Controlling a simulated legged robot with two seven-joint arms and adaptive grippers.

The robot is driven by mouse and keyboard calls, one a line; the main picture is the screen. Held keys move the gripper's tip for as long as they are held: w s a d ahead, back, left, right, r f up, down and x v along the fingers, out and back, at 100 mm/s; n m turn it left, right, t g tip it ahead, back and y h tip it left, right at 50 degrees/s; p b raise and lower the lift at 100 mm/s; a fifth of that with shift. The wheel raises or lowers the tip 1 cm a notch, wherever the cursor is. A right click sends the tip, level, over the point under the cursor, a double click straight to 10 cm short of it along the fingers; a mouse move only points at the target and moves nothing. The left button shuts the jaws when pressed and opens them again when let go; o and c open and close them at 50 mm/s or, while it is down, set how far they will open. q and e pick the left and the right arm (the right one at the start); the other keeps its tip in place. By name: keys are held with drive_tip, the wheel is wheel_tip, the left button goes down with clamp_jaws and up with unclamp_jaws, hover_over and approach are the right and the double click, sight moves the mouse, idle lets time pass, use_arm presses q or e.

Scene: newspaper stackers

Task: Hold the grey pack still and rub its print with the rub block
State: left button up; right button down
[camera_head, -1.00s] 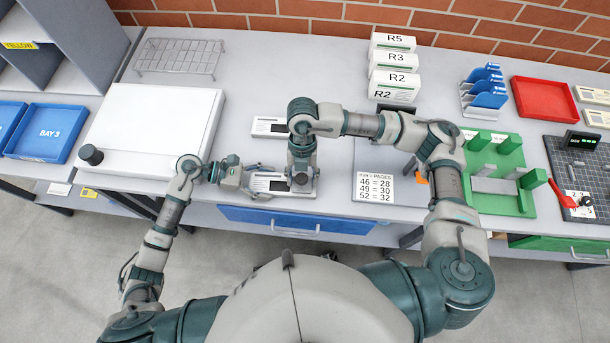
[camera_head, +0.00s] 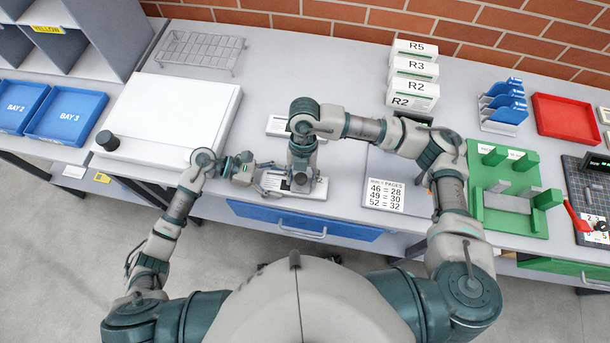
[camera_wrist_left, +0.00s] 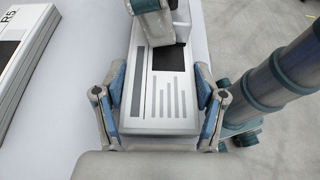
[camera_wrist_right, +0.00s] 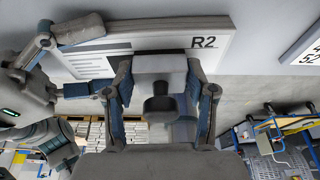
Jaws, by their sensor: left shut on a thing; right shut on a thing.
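The grey pack (camera_head: 320,188) lies flat near the bench's front edge, with grey text lines and a dark print patch on top. It fills the middle of the left wrist view (camera_wrist_left: 160,95). My left gripper (camera_wrist_left: 160,82) is shut on it, one finger along each long side. My right gripper (camera_head: 302,178) is over the pack, pointing down. In the right wrist view it is shut on the grey rub block (camera_wrist_right: 158,66), which has a dark knob. The block's underside is hidden, so contact with the print cannot be told.
Another pack (camera_head: 279,127) lies just behind. Several white packs (camera_head: 411,85) are stacked at the back. A page-count card (camera_head: 385,195) and a green fixture (camera_head: 510,225) are to the right. A white board (camera_head: 175,115) is to the left.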

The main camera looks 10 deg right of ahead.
sight(280, 184)
use_arm(q)
drive_tip(key=shift+r, duration=0.1)
use_arm(e)
drive_tip(key=shift+a, duration=0.15)
drive_tip(key=shift+w+a, duration=0.25)
drive_tip(key=shift+a, duration=0.55)
drive_tip(key=shift+w+a+r, duration=0.1)
drive_tip(key=shift+w+a, duration=0.1)
drive_tip(key=shift+a, duration=0.5)
drive_tip(key=shift+w+a, duration=0.15)
drive_tip(key=shift+a, duration=0.55)
drive_tip(key=shift+a, duration=0.1)
drive_tip(key=shift+w+a, duration=0.2)
drive_tip(key=shift+a, duration=0.3)
wheel_tip(280, 184, up, 7)
use_arm(q)
drive_tip(key=o, duration=1.4)
